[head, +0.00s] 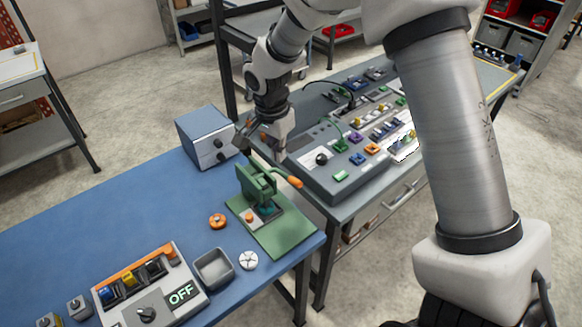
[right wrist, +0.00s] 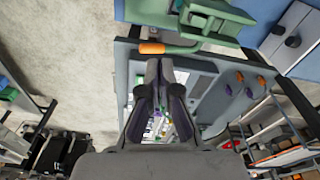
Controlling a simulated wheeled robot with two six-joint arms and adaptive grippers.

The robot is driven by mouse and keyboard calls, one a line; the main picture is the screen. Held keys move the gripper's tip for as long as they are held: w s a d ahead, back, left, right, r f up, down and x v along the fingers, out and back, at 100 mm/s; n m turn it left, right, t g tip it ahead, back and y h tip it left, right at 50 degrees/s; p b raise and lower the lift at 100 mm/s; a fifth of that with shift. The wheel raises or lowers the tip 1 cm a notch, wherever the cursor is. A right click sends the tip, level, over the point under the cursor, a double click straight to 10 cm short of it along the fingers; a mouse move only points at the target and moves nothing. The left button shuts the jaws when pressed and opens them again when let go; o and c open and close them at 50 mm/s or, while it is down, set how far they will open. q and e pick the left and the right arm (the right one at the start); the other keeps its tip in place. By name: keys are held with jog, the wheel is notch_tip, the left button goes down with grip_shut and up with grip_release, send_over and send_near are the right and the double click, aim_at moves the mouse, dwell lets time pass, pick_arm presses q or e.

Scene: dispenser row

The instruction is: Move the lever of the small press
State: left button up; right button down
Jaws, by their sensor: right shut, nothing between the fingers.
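The small press (head: 256,184) is green and stands on a green base plate at the right end of the blue table. Its lever (head: 295,182) has an orange grip and sticks out to the right, close to level. In the right wrist view the press (right wrist: 215,20) is at the top and the orange lever grip (right wrist: 152,48) lies just beyond my fingertips. My right gripper (head: 263,146) is shut and empty, above and behind the lever. It also shows in the right wrist view (right wrist: 154,66), apart from the grip as far as I can tell. My left gripper is out of view.
A grey-blue box with black knobs (head: 207,137) stands behind the press. A grey console (head: 350,185) with coloured parts is on the neighbouring bench. An orange ring (head: 218,221), a white disc (head: 248,261), a grey tray (head: 213,269) and an OFF panel (head: 150,290) are in front.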

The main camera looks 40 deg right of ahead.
notch_tip(320, 180, up, 4)
jog(key=shift+a+f, duration=0.1)
jog(key=shift+f, duration=0.15)
jog(key=s+a+f+g+b, duration=0.1)
jog(key=s+f+g+b, duration=0.15)
jog(key=s+f, duration=0.45)
jog(key=s+f+g+b, duration=0.1)
jog(key=s+f+b, duration=0.15)
jog(key=f, duration=0.85)
jog(key=s+a+f+g+b, duration=0.1)
jog(key=s+f+g+b, duration=0.2)
jog(key=f, duration=0.6)
jog(key=s+a+f+n+t+y+b, duration=0.2)
jog(key=s+f+n+b, duration=0.45)
jog(key=s+f, duration=1.25)
jog(key=w+n+t, duration=0.1)
jog(key=n, duration=0.1)
jog(key=w+r+n+t+p, duration=0.1)
jog(key=n, duration=0.2)
jog(key=w+a+n+t, duration=0.1)
jog(key=w+n+t, duration=0.1)
jog(key=shift+w+r+n+h, duration=0.1)
jog(key=shift+r+n+h, duration=0.15)
jog(key=shift+r+h, duration=0.15)
